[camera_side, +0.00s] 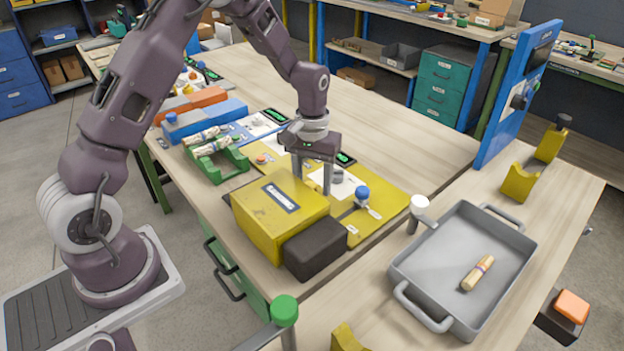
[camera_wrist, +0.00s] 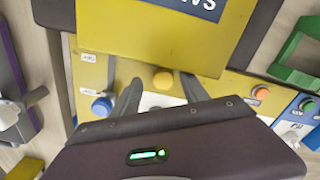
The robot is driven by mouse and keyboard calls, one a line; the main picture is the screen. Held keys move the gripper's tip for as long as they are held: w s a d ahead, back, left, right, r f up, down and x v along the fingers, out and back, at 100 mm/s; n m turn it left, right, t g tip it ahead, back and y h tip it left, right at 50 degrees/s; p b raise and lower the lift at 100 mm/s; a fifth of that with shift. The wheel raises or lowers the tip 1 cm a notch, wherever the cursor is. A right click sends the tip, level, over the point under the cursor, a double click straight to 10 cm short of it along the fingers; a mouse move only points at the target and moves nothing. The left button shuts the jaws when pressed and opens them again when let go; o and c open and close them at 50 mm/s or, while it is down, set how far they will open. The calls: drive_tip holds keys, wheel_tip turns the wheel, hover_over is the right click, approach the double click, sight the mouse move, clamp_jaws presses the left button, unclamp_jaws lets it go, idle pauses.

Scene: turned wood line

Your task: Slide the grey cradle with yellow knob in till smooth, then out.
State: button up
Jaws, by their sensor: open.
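The yellow knob (camera_wrist: 162,80) shows in the wrist view between my two fingers, close to the yellow machine box (camera_side: 280,210). The grey cradle under the knob is mostly hidden by my gripper, and I cannot make out its shape or how far in it sits. My gripper (camera_side: 312,186) points down behind the yellow box in the side view, its fingers apart and empty. The wrist view shows the fingers on either side of the knob; I cannot tell whether they touch it. A pale turned wood piece (camera_side: 478,272) lies in the grey tray (camera_side: 410,262).
A blue knob (camera_side: 362,192) and an orange knob (camera_side: 262,159) stand on the panels either side. A green cradle (camera_side: 238,158) holds turned pieces behind the box. A dark block (camera_side: 315,248) juts from the box's front. A white-topped post (camera_side: 419,203) stands beside the tray.

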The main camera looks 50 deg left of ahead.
drive_tip(key=a, duration=1.2)
drive_tip(key=s+d+r+m+t, duration=0.1)
drive_tip(key=s+d+r, duration=0.35)
drive_tip(key=r, duration=0.55)
drive_tip(key=s+d+r+m+t, duration=0.1)
drive_tip(key=s+d+r, duration=0.3)
drive_tip(key=r, duration=0.6)
drive_tip(key=s+d+r+m+t, duration=0.2)
drive_tip(key=s+d+r, duration=0.2)
drive_tip(key=s+d, duration=0.4)
drive_tip(key=s, duration=0.4)
drive_tip(key=shift+s+d+t, duration=0.25)
drive_tip(key=shift+d+t, duration=0.05)
